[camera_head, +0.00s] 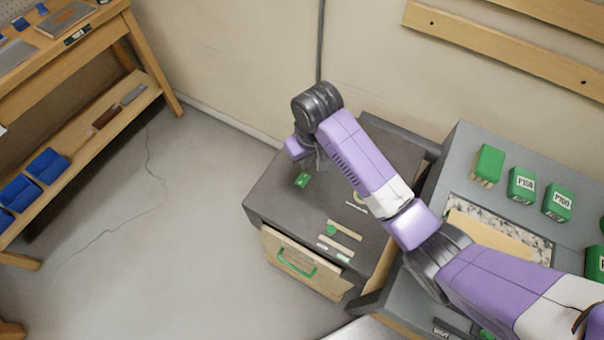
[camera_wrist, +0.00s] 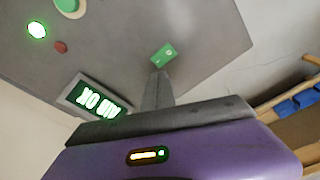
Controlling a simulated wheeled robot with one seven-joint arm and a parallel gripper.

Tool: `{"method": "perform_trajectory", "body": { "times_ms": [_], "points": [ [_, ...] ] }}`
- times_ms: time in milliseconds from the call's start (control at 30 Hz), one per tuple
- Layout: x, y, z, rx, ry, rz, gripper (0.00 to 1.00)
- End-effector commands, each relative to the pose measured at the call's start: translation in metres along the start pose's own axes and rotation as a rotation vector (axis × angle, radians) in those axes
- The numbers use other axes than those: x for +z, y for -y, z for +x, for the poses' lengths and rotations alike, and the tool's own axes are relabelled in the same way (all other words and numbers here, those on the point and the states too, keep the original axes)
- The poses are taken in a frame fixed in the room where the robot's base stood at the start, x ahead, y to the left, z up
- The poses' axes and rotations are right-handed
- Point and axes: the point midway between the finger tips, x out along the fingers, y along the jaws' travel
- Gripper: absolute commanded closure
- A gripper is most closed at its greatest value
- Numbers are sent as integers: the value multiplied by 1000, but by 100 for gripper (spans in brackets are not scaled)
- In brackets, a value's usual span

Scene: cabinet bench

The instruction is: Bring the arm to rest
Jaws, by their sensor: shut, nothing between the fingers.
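My arm reaches across the head view and bends down over the dark grey cabinet top (camera_head: 275,205). My gripper (camera_head: 319,165) hangs above the cabinet's far part, with the arm's wrist partly hiding it. In the wrist view my gripper (camera_wrist: 158,76) has its fingers together and empty. A small green block (camera_head: 302,180) lies on the cabinet top close to the gripper. It also shows in the wrist view (camera_wrist: 163,54) just beyond the fingertips. I cannot tell how high the fingers are above the top.
The cabinet's wooden drawer front (camera_head: 300,265) has a green handle. Several small items lie near the cabinet's front edge. A grey bench (camera_head: 462,150) with green boxes (camera_head: 522,184) stands at the right. A wooden shelf unit (camera_head: 110,110) is at the left, with open floor between.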

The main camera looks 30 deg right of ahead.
Motion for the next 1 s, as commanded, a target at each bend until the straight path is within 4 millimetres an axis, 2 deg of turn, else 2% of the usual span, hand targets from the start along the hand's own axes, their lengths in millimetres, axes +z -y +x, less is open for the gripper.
{"method": "perform_trajectory", "body": {
  "times_ms": [33,167,767,867,967,1000],
  "points": [
    [-1,0,-7,0,0,0,100],
    [-2,0,-13,-1,0,0,100],
    [-3,0,-12,-1,-6,-3,100],
    [-15,1,-12,-7,-53,-10,100],
    [-44,5,-22,-15,-178,-23,100],
    [-61,5,-31,-19,-252,-25,100]
  ]
}}
